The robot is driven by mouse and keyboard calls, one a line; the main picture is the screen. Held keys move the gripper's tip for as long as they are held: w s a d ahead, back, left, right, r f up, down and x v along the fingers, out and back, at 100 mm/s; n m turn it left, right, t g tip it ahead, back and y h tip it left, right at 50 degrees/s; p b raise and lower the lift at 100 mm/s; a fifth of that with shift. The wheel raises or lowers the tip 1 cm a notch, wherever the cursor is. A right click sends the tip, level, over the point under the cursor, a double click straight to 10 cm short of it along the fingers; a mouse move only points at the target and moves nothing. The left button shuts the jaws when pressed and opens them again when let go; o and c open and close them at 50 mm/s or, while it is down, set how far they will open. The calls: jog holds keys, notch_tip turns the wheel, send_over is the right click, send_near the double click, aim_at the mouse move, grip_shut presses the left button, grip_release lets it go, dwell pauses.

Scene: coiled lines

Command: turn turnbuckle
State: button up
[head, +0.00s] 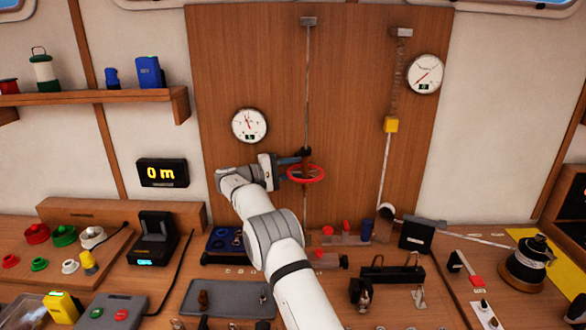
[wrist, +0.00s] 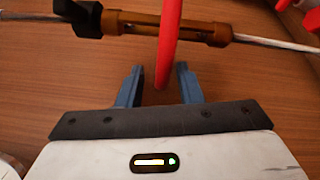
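The turnbuckle has a brass body (wrist: 207,30) on a taut line, with a black fitting (wrist: 80,18) at one end. My gripper (head: 294,169) is at the wheel's left side. In the wrist view my gripper (wrist: 158,78) has its blue fingers apart, with the near part of the rim between them and a gap on each side. The head view hides part of the fingers.
A round dial (head: 249,125) hangs left of the line and another dial (head: 425,74) at upper right. A second line with a yellow block (head: 391,125) runs to the right. A display (head: 162,173) reads "0 m". The bench below is crowded.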

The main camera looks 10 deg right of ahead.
jog(key=s+a+b, duration=0.1)
jog(key=a, duration=0.6)
jog(key=shift+s+a, duration=0.2)
jog(key=shift+a, duration=0.1)
jog(key=shift+f, duration=0.2)
